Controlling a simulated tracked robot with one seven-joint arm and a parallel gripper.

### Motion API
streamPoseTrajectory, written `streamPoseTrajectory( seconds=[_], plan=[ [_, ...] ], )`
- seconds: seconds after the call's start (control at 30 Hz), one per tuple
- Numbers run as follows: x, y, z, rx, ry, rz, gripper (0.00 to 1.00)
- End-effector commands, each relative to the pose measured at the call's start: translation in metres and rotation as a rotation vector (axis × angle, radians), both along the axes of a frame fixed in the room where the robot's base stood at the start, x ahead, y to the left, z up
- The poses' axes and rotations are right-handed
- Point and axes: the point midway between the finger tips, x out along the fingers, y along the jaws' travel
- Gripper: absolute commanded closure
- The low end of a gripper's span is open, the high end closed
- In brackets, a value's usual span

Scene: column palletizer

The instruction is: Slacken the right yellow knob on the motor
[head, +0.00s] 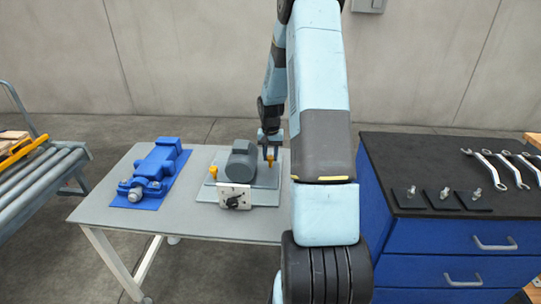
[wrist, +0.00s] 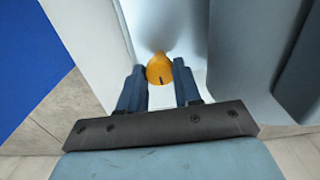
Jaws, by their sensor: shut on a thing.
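The grey motor (head: 240,165) stands on a light grey plate (head: 262,198) on the table. A yellow knob sits on each side of it: the left yellow knob (head: 213,171) is free, and the right yellow knob (head: 270,160) is under my gripper (head: 269,150). In the wrist view the yellow knob (wrist: 160,68) shows between the two blue fingers of my gripper (wrist: 160,86), which is shut on it. A dark mark shows on the knob's near side. The knob's stem cannot be made out.
A blue machine (head: 152,175) lies on the left of the grey table (head: 110,208). A small pale panel (head: 234,196) stands in front of the motor. On the right, a blue cabinet (head: 450,236) bears wrenches (head: 497,168) and several bolts on black plates. A roller conveyor (head: 38,177) is at far left.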

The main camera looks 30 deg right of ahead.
Motion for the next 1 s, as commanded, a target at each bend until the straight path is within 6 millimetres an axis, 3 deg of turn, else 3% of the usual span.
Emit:
streamPoseTrajectory(
  seconds=[0.37, 1.0],
  plan=[
    [0.0006, 0.0001, 0.0000, 0.000, -0.001, 0.106, 0.97],
    [0.0008, 0.0003, -0.0003, 0.001, -0.002, 0.678, 0.97]
  ],
)
